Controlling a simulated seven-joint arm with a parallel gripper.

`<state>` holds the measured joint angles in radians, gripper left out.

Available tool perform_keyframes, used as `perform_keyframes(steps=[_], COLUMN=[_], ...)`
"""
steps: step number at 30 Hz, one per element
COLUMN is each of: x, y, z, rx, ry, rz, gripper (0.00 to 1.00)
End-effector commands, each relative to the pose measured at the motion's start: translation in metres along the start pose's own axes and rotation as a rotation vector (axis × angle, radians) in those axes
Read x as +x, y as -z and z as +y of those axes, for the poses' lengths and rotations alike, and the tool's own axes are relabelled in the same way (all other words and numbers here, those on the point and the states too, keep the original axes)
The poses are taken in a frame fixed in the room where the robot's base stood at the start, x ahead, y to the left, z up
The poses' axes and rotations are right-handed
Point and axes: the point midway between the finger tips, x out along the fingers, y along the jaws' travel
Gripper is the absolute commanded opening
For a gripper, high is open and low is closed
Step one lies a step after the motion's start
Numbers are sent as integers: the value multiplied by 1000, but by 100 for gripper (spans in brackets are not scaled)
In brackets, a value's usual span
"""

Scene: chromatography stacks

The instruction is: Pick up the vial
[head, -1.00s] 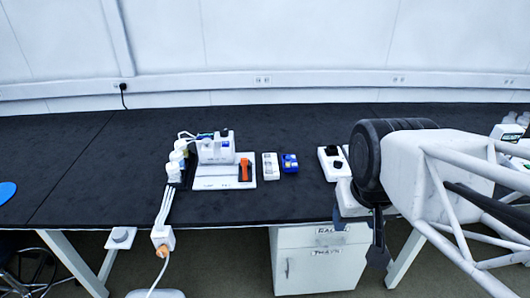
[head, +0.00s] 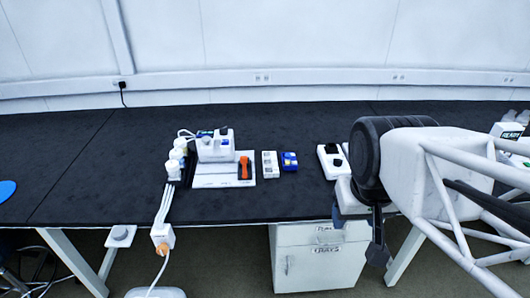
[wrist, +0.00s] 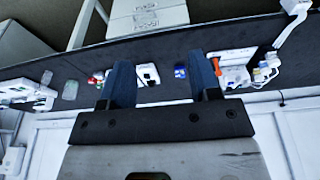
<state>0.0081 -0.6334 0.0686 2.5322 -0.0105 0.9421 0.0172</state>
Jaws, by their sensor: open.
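I cannot single out a vial with certainty. A blue holder with pale tops (head: 289,161) and a white block with dark openings (head: 269,164) sit right of the device, too small to read. My gripper (head: 378,250) hangs at the bench's front edge, right of these things and apart from them. In the wrist view its two blue fingers (wrist: 163,80) are open, with nothing held between them.
The black bench top (head: 90,165) is mostly clear at left and behind. An orange-handled item (head: 244,169) lies on the device's base. A white box with black knobs (head: 328,160) stands just left of my arm. A white cabinet (head: 320,262) is below the bench.

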Motion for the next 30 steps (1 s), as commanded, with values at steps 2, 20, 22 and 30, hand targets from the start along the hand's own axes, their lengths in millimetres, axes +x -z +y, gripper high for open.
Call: perform_keyframes(steps=[2, 20, 22, 30], x=[0, 5, 8, 24], y=[0, 67, 84, 146], z=[0, -7, -9, -17], rx=[0, -183, -227, -398], ry=[0, 7, 9, 20], rz=[0, -30, -37, -59], gripper=[57, 57, 57, 57])
